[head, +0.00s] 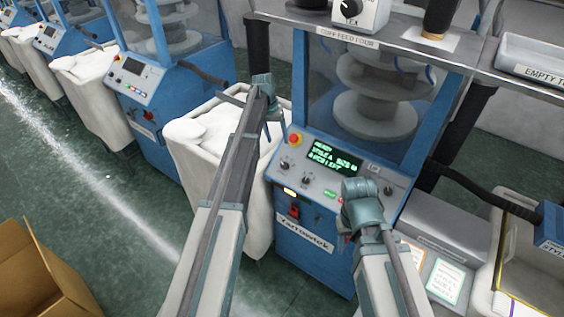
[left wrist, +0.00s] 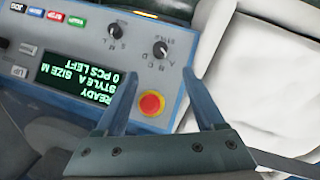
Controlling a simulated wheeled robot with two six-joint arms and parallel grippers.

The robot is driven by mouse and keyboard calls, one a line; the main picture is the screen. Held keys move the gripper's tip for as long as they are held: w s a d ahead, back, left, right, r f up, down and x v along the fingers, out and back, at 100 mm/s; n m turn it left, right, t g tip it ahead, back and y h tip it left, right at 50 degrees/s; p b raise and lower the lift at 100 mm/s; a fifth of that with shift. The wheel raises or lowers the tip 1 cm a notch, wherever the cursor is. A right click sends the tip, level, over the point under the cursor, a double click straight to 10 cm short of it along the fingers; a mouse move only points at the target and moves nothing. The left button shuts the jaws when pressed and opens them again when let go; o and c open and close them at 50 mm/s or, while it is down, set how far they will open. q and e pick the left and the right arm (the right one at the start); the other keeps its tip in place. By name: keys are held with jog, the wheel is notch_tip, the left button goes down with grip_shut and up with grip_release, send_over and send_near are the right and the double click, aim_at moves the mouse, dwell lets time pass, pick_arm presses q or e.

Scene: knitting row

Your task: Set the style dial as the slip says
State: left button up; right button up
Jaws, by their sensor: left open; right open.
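The machine's panel (head: 320,178) has a lit display (head: 333,155); in the left wrist view the display (left wrist: 80,80) appears upside down and reads READY, STYLE A, SIZE M, 0 PCS LEFT. The black style dial (left wrist: 161,48) sits beside the size dial (left wrist: 115,29); its pointer is too small to read surely. My left gripper (head: 277,114) is open and empty above the panel's left edge, its fingers apart from the dial. My right gripper (head: 347,222) is open in front of the panel's right side. Bordered cards (head: 445,281) lie at lower right; their writing is unreadable here.
A red stop button (left wrist: 151,103) lies between my left fingers in the wrist view. A bin of white cloth (head: 205,130) stands left of the machine. A shelf (head: 400,48) overhangs it. A cardboard box (head: 45,275) stands on the floor at lower left.

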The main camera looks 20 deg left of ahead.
aim_at(284, 164)
pick_arm(q)
jog(key=d+f+b, duration=0.1)
jog(key=f+b, duration=0.7)
jog(key=f, duration=0.1)
jog(key=d+f+b, duration=0.1)
jog(key=f+b, duration=0.3)
jog(key=b, duration=0.1)
jog(key=shift+d+f, duration=0.2)
jog(key=shift+d, duration=0.1)
grip_shut()
